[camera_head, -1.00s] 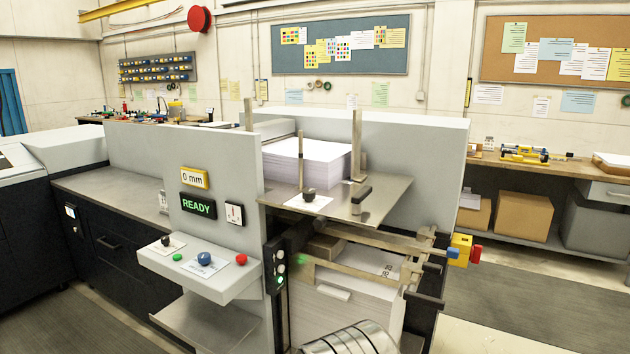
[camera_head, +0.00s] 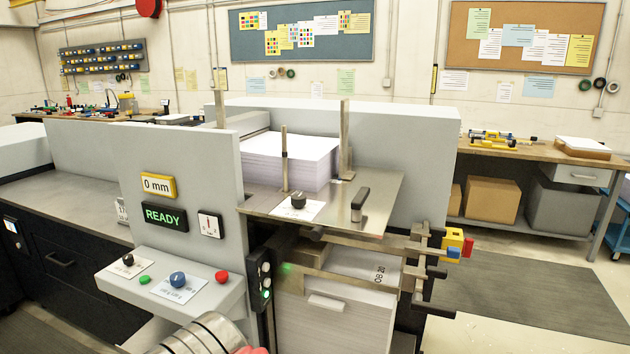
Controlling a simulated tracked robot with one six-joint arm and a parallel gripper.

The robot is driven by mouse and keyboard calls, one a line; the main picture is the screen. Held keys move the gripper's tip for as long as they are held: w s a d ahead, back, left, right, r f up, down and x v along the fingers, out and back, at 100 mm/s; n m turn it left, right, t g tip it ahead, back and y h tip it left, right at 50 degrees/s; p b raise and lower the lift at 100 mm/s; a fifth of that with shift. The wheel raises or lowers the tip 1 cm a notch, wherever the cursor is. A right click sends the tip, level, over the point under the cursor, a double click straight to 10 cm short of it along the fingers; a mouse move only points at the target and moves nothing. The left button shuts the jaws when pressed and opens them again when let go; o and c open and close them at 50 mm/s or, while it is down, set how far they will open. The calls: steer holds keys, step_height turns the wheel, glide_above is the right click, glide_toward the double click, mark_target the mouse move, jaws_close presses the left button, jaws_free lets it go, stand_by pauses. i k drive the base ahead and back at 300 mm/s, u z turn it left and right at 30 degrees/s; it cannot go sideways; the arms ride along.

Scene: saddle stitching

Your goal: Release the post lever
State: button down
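A black-topped lever (camera_head: 361,199) stands on the steel plate (camera_head: 385,195) of the feeder, close to a tall metal post (camera_head: 345,140). I take it to be the post lever, though no readable label confirms this. A black knob (camera_head: 298,200) sits on a white label card in front of the stack. My gripper's fingers are not seen. A ribbed metal part at the bottom edge seems to be my arm, well below the plate.
The grey panel has a "0 mm" display (camera_head: 158,185) and a "READY" display (camera_head: 165,217). A control shelf (camera_head: 215,300) juts out below, with knobs and buttons.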

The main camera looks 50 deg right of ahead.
mark_target(356, 205)
steer(key=z, duration=0.1)
steer(key=i, duration=1.35)
steer(key=z, duration=0.45)
